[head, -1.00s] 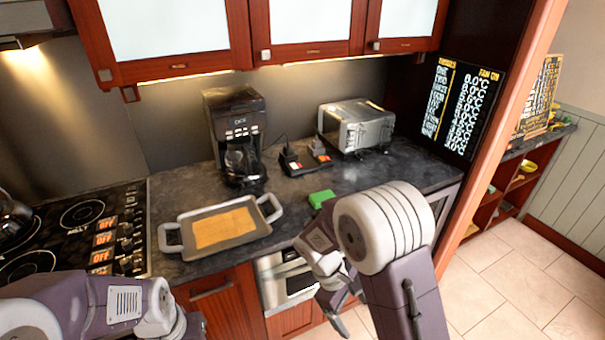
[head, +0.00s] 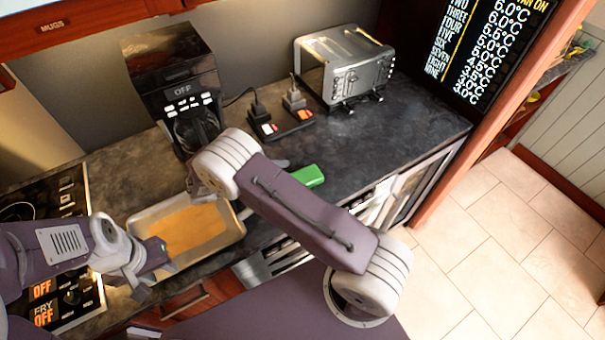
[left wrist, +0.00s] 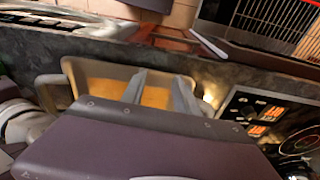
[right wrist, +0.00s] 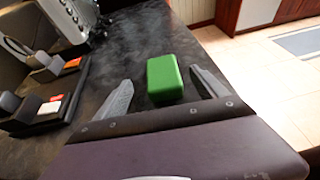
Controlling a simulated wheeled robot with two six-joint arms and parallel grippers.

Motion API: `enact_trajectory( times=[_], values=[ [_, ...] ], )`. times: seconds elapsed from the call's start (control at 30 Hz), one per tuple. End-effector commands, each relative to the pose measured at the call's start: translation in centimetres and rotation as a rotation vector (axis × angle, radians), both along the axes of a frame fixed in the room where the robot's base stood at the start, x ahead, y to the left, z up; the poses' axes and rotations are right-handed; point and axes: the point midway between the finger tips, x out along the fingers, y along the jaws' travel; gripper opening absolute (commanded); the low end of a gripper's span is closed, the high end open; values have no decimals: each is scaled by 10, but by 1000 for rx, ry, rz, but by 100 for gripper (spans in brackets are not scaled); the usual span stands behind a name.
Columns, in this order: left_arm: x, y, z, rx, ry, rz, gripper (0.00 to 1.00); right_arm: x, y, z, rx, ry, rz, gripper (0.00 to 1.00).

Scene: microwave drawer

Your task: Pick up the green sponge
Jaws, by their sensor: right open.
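The green sponge (head: 308,176) lies on the dark countertop near its front edge, partly behind my right forearm in the head view. In the right wrist view the sponge (right wrist: 166,80) sits between the two parted fingers of my right gripper (right wrist: 161,77), with gaps at both sides. In the head view my right gripper is mostly hidden behind its own arm.
The tray (head: 232,236) with an orange-brown inside lies left of the sponge. A coffee maker (head: 175,75), a power strip (head: 282,124) with plugs and a toaster (head: 345,62) stand behind. The stove (head: 75,200) is at the left. Countertop right of the sponge is clear.

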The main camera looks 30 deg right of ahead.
Motion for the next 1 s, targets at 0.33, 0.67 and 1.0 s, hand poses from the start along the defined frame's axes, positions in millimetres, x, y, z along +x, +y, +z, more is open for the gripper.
enact_trajectory(
  times=[0.33,0.67,1.0],
  values=[
    [0,0,15,0,-1,0,36,-1,-36,-13,1,2,-4,82],
    [0,0,35,0,-1,0,36,-3,-80,-33,1,1,-5,82],
    [0,0,34,0,-1,0,36,-3,-81,-34,2,0,-3,46]
  ],
)
